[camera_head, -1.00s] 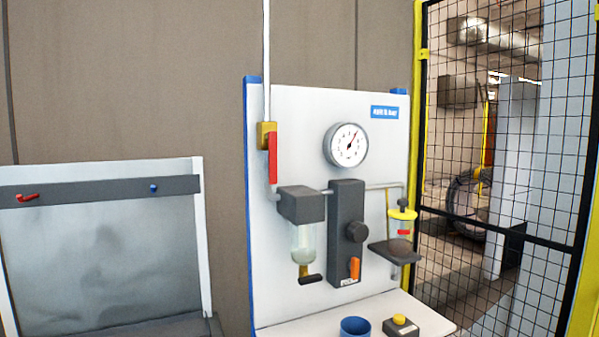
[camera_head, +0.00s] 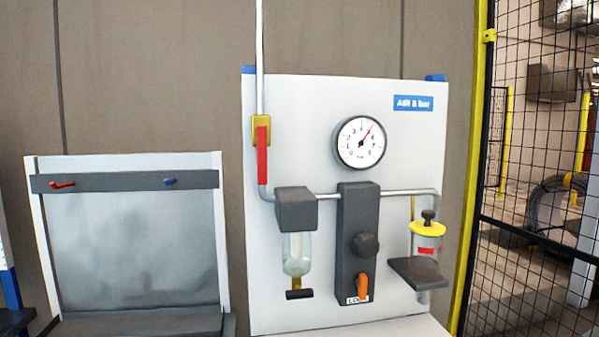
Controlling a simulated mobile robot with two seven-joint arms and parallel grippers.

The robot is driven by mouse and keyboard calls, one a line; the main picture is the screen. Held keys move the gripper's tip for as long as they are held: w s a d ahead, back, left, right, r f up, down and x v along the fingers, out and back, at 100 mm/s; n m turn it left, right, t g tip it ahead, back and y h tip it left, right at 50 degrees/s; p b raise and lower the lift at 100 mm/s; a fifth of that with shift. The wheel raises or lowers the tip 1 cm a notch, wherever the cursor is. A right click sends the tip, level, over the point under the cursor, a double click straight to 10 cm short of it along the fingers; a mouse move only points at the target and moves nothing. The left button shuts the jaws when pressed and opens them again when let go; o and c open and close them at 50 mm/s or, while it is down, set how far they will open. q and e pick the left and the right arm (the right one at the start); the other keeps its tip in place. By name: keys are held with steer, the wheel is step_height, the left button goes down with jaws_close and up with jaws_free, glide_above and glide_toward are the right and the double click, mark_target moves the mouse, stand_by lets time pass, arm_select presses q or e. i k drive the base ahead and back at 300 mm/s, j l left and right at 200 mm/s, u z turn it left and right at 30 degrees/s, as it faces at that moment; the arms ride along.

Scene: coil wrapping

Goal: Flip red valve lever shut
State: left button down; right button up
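The red valve lever (camera_head: 262,154) hangs straight down, in line with the vertical pipe. It sits in front of a yellow valve body (camera_head: 256,128) at the upper left of the white panel (camera_head: 310,110). The pipe (camera_head: 259,55) comes down from above into this valve and bends right below it. Neither of my grippers shows in the head view, so their state is hidden.
The panel carries a round gauge (camera_head: 360,142), a filter bowl (camera_head: 297,253), a dark regulator block (camera_head: 358,215) with an orange lever (camera_head: 363,286), and a yellow-capped lubricator (camera_head: 428,235). A wire fence (camera_head: 540,160) stands right. A grey rack (camera_head: 125,181) stands left.

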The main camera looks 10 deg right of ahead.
mark_target(261, 131)
steer(key=l, duration=1.75)
